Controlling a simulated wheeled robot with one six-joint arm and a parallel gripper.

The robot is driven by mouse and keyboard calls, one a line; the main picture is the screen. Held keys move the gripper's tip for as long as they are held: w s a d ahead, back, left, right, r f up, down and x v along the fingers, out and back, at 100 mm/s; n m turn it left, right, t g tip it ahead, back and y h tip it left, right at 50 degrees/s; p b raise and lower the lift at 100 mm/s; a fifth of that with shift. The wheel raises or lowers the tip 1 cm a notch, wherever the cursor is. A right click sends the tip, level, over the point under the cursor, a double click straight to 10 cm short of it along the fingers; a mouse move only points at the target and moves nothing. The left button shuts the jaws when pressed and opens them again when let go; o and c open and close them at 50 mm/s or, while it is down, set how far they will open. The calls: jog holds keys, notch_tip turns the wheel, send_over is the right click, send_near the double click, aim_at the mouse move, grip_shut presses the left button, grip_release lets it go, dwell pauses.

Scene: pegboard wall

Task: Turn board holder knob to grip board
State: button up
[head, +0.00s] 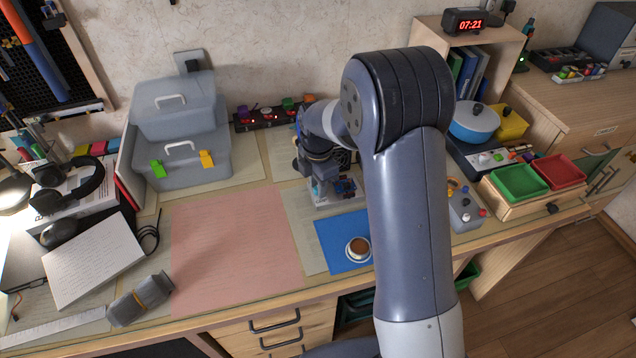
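What appears to be the board holder (347,188) stands on the bench right of the pink mat, with blue and red parts on a pale base. My arm hides its right side. Its knob cannot be made out, and I cannot tell whether a board sits in it. My gripper (318,180) reaches down at the holder's left and back part, beside or touching it. The fingertips are too small and too covered to show whether they are open or shut.
A blue mat (330,247) with a cup (358,249) lies in front of the holder. A grey control box (466,206) stands to the right. A grey toolbox (185,155) stands at the back left. The pink mat (235,245) is clear.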

grip_shut()
